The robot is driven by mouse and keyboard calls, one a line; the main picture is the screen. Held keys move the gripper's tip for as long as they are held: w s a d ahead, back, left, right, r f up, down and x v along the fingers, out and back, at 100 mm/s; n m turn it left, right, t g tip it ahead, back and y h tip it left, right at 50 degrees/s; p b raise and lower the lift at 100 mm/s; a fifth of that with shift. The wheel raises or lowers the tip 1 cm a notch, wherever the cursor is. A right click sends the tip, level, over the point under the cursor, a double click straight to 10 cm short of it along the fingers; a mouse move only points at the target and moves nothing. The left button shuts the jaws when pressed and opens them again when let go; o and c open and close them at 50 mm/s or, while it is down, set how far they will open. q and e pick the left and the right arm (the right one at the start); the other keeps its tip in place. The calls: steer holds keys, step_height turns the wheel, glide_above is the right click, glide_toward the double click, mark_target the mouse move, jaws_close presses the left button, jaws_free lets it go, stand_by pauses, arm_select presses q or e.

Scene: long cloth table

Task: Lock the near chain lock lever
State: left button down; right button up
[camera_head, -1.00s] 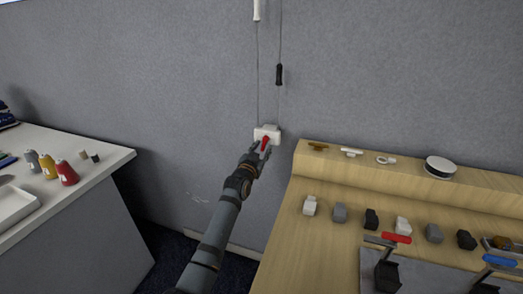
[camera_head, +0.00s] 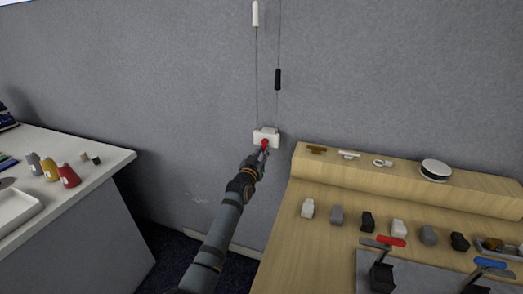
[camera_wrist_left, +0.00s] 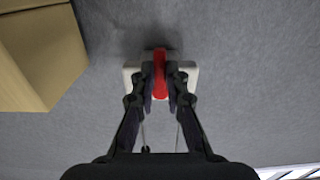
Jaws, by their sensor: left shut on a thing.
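The chain lock is a white box (camera_head: 266,133) on the grey wall, with two thin cords rising from it. Its red lever (camera_head: 264,143) shows at the front of the box. My left gripper (camera_head: 263,151) is at the lever. In the left wrist view the gripper (camera_wrist_left: 159,85) is shut on the red lever (camera_wrist_left: 160,68), one finger on each side, with the white box (camera_wrist_left: 187,72) behind it. The fingers hide part of the lever and box. My right gripper is not in view.
A wooden bench (camera_head: 330,215) with several small blocks stands right of the lock; its corner (camera_wrist_left: 40,55) is close in the wrist view. A white-topped counter (camera_head: 105,160) is at left. A black handle (camera_head: 277,79) and white handle (camera_head: 255,13) hang on the cords.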

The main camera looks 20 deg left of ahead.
arm_select(q)
steer(key=c, duration=1.4)
jaws_free()
steer(key=shift+o, duration=0.2)
steer(key=s, duration=1.2)
steer(key=shift+a, duration=0.2)
steer(key=s+a+f+g+p, duration=0.1)
steer(key=s+f+g, duration=0.3)
steer(key=f, duration=0.8)
steer(key=s+a+f+g+p, duration=0.1)
steer(key=s+f, duration=0.4)
steer(key=f, duration=0.7)
steer(key=s+a+f+g+p, duration=0.1)
steer(key=s+f+g, duration=0.3)
steer(key=f, duration=0.8)
steer(key=s+a+f+g+y+p, duration=0.1)
steer(key=s+f+g, duration=0.1)
steer(key=s+f, duration=0.65)
steer(key=s+a+f+g, duration=0.15)
steer(key=s+f, duration=0.35)
steer(key=s, duration=0.6)
steer(key=s+f+g, duration=0.2)
steer(key=s+f, duration=0.1)
steer(key=s, duration=0.7)
steer(key=s+f+g+p, duration=0.1)
steer(key=s+f+g, duration=0.1)
steer(key=s, duration=0.9)
steer(key=shift+s+a+f, duration=0.3)
steer(key=shift+a+f, duration=0.15)
steer(key=shift+f, duration=0.05)
